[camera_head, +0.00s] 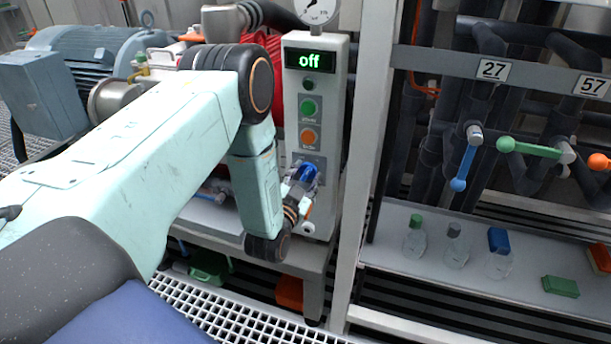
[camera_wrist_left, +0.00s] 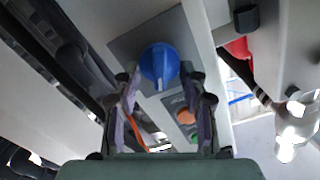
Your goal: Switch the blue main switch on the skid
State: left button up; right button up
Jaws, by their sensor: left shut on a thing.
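The blue main switch (camera_head: 307,173) sits low on the front of the light grey control box (camera_head: 338,120), on a grey plate. My left gripper (camera_head: 299,186) reaches it from the left and partly hides it. In the left wrist view, the round blue knob of the switch (camera_wrist_left: 160,64) lies between the fingertips of my left gripper (camera_wrist_left: 162,78), which are shut on it. The display (camera_head: 309,60) at the top of the box reads "off" in green. My right gripper is not in view.
A green button (camera_head: 308,107) and an orange button (camera_head: 308,136) sit above the switch. A pale upright post (camera_head: 365,130) stands close to the right. Further right are a blue lever (camera_head: 463,168), a green lever (camera_head: 530,149) and a shelf (camera_head: 400,260) with small bottles.

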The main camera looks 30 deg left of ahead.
pick_arm(q)
jog(key=n, duration=0.5)
jog(key=shift+s+a+p, duration=0.1)
jog(key=shift+p, duration=0.25)
jog(key=n, duration=0.5)
jog(key=shift+a+n, duration=0.2)
jog(key=shift+n, duration=0.1)
jog(key=shift+f+n, duration=0.1)
jog(key=shift+n, duration=0.2)
jog(key=o, duration=1.1)
jog(key=shift+o, duration=0.2)
jog(key=v, duration=1.2)
